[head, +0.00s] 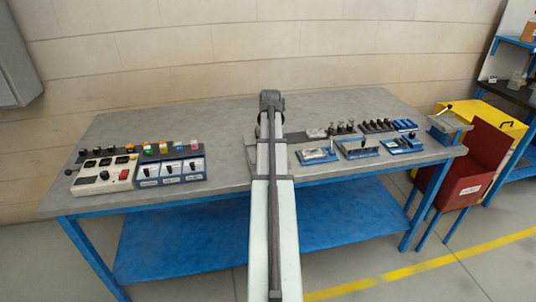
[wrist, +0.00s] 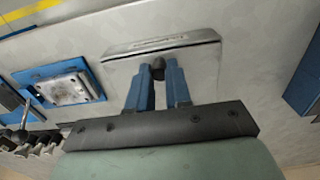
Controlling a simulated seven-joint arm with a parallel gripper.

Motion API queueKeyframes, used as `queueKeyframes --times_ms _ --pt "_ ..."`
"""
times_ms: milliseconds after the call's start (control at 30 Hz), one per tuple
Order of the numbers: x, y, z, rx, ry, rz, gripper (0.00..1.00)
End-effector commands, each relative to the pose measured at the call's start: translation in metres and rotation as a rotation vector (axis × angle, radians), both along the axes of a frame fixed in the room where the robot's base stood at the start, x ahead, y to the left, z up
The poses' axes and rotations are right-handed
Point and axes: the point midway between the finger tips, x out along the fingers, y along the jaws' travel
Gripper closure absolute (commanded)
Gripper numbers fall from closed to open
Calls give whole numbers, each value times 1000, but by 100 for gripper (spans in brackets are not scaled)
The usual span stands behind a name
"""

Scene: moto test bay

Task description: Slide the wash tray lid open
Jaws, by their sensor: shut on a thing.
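The wash tray lid (wrist: 190,66) is a flat grey metal plate in the wrist view, with a small dark round knob (wrist: 158,69) on it. A pale strip with small lettering, too small to read, runs along its upper edge in that view. My gripper (wrist: 158,78) has two blue fingers closed on the knob from either side. In the head view my arm covers the gripper and most of the lid; a bit of grey plate (head: 251,141) shows just left of the arm. I cannot tell how far the lid stands open.
A blue-framed fixture with a silver block (head: 318,155) stands close right of the arm; it also shows in the wrist view (wrist: 68,88). Several dark parts (head: 377,126) stand behind. Switch panels (head: 172,171) and a control box (head: 103,174) stand left. Bare bench (head: 225,150) lies between.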

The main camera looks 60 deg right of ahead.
Motion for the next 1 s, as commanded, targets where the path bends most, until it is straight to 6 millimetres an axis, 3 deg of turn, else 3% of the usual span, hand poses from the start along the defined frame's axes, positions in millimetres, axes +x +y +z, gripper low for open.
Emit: queueKeyframes --times_ms 1000 --pt "41 -42 0 -1 1 -1 98"
